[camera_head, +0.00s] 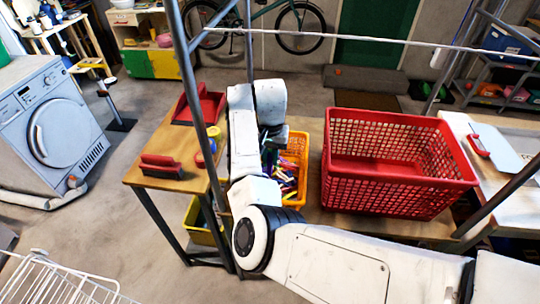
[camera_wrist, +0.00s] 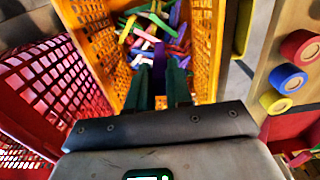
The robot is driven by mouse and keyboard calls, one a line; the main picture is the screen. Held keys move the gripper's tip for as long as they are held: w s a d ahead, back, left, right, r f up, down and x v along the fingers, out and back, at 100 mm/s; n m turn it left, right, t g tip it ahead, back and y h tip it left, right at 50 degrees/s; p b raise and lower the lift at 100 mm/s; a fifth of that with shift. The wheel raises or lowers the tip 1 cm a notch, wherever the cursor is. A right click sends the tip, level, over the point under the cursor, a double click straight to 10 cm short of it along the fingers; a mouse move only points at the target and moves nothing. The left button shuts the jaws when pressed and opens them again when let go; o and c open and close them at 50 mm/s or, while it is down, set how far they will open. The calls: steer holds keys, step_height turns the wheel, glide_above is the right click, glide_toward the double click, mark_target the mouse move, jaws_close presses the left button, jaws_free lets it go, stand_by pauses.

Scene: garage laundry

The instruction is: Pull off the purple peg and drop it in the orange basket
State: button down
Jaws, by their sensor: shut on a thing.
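The orange basket (camera_head: 300,146) stands on the table left of the red basket and holds many coloured pegs; it also shows in the wrist view (camera_wrist: 207,45). My gripper (camera_wrist: 160,72) is above the basket, its dark fingers pointing down into it. The fingers are shut on a narrow purple peg (camera_wrist: 159,76), mostly hidden between them. In the head view my arm covers the gripper and part of the orange basket.
A large red basket (camera_head: 385,190) stands close on the right. A wooden table (camera_head: 140,178) at left carries a red brush (camera_head: 161,166) and a red dustpan (camera_head: 205,108). A clothesline (camera_head: 400,42) crosses above. A washing machine (camera_head: 62,122) is at far left.

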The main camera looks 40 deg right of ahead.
steer(key=shift+f+b, duration=3.05)
steer(key=shift+f, duration=0.4)
steer(key=c, duration=1)
jaws_free()
steer(key=shift+o, duration=0.2)
step_height(320, 180, up, 11)
steer(key=shift+f, duration=0.1)
